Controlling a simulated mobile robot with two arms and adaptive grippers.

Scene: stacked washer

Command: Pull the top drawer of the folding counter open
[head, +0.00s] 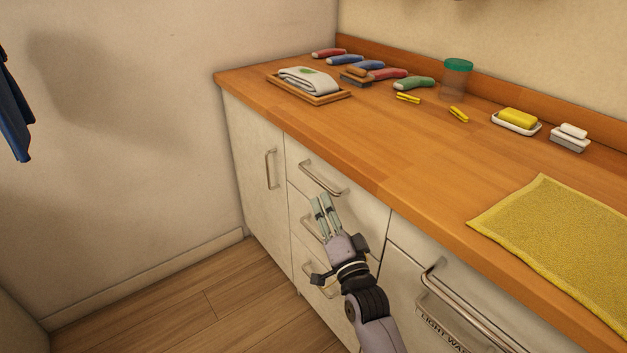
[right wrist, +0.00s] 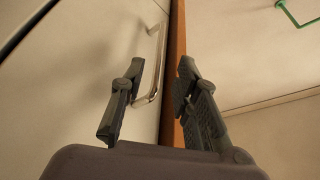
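The folding counter (head: 375,174) has a wooden top and pale cream fronts. Its top drawer (head: 364,209) appears closed, just under the worktop edge. In the right wrist view a bar handle (right wrist: 157,62) lies beyond and between the spread fingers (right wrist: 158,76), beside the wooden edge. I cannot tell whether anything touches. My left gripper is not in view.
Lower drawer handles (head: 309,229) sit behind my right gripper. A cupboard door (head: 257,160) is to the left. A larger front with a double bar (head: 465,312) is to the right. A yellow towel (head: 560,235) lies on the worktop. The floor (head: 225,310) at left is clear.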

